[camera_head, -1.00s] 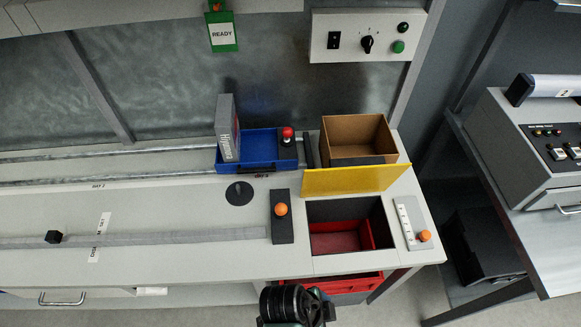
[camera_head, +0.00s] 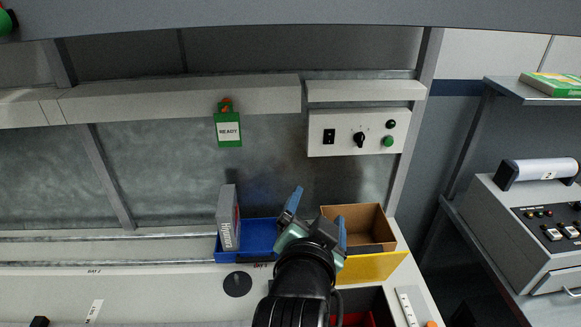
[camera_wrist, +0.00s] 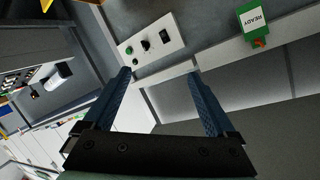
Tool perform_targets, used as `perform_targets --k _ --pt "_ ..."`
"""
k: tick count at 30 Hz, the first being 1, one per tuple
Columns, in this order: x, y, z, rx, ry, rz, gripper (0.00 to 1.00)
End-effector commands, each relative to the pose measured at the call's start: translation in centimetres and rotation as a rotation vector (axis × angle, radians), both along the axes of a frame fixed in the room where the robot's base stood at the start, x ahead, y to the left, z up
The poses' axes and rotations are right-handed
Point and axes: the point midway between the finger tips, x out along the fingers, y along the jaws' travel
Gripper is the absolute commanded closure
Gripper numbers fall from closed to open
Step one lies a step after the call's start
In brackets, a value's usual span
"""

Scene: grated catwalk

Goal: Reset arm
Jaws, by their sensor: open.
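My gripper (camera_head: 318,220) is raised over the workbench in the head view, in front of the blue tray and the cardboard box. Its two blue fingers are spread apart with nothing between them. In the wrist view my gripper (camera_wrist: 162,78) is also open and empty. Beyond the fingers are the control panel (camera_wrist: 150,43) and the green READY sign (camera_wrist: 254,19). My arm hides part of the blue tray and the bench.
A blue tray (camera_head: 232,247) holds an upright grey box (camera_head: 227,217). An open cardboard box (camera_head: 362,225) stands right of it, behind a yellow flap (camera_head: 375,267). A switch panel (camera_head: 345,148) and READY sign (camera_head: 228,130) are on the wall. A machine (camera_head: 545,220) stands at right.

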Motion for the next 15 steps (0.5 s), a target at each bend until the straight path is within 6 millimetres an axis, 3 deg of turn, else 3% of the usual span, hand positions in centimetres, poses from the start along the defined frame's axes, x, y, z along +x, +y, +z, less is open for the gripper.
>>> perform_targets --k 1,3,5,9,12,15 --pt "0.3 0.5 4.3 -0.053 -0.1 0.034 0.09" --pt "0.0 1.2 9.7 -0.135 -0.228 0.073 0.09" --pt "-0.7 1.7 14.3 -0.207 -0.341 0.095 0.09" --pt "-4.1 2.8 24.3 -0.379 -0.602 0.109 0.09" --pt "-7.4 3.5 30.0 -0.49 -0.766 0.091 0.09" --pt "-10.6 3.8 33.9 -0.575 -0.891 0.059 0.09"
